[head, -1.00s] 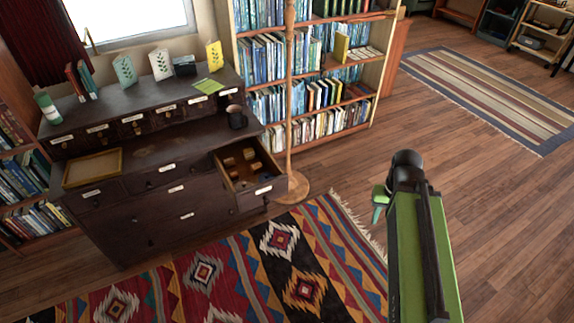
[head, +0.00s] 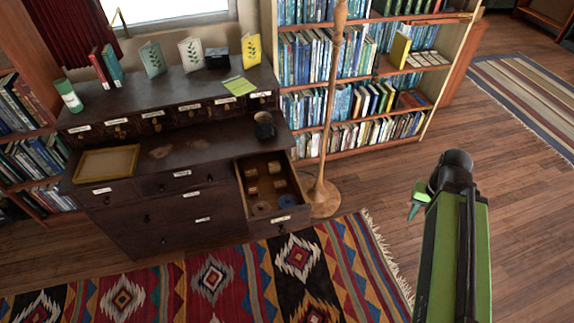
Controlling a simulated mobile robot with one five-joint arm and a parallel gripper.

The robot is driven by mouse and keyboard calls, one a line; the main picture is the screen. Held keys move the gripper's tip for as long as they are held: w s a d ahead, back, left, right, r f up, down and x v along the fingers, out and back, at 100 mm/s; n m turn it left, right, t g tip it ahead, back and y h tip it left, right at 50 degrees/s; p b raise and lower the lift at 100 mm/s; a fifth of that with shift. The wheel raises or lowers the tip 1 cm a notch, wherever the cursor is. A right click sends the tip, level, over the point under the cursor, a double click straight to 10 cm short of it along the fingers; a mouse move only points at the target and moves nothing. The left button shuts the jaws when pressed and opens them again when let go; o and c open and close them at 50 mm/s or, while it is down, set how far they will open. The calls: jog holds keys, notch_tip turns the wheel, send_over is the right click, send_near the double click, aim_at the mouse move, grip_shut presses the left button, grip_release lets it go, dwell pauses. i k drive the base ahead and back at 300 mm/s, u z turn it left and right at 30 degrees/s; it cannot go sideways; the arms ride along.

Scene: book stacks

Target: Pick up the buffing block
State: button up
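The open drawer (head: 297,220) of the dark cabinet holds several small tan and brown pieces, one of them a small block (head: 279,182). A blue round thing (head: 288,200) and a pale round thing (head: 261,208) lie near its front. I cannot tell which piece, if any, is the buffing block. My gripper (head: 417,204) shows as a small green part beyond the dark wrist, to the right of the drawer and apart from it. Most of it is hidden behind my arm, and its opening is not clear.
The dark cabinet (head: 160,222) carries a shallow tan tray (head: 106,164), a dark mug (head: 264,126) and standing cards. A wooden pole stand (head: 323,190) stands right beside the drawer, before a bookcase (head: 350,136). A patterned rug (head: 240,285) lies in front; bare floor is at right.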

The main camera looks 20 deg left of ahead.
aim_at(279, 185)
jog(key=u, duration=0.05)
jog(key=i, duration=0.45)
jog(key=u, duration=5.75)
jog(key=i, duration=0.1)
jog(key=z, duration=2.85)
jog(key=i, duration=0.95)
jog(key=u, duration=0.15)
jog(key=k, duration=0.75)
jog(key=z, duration=0.25)
jog(key=i, duration=0.8)
jog(key=u, duration=0.15)
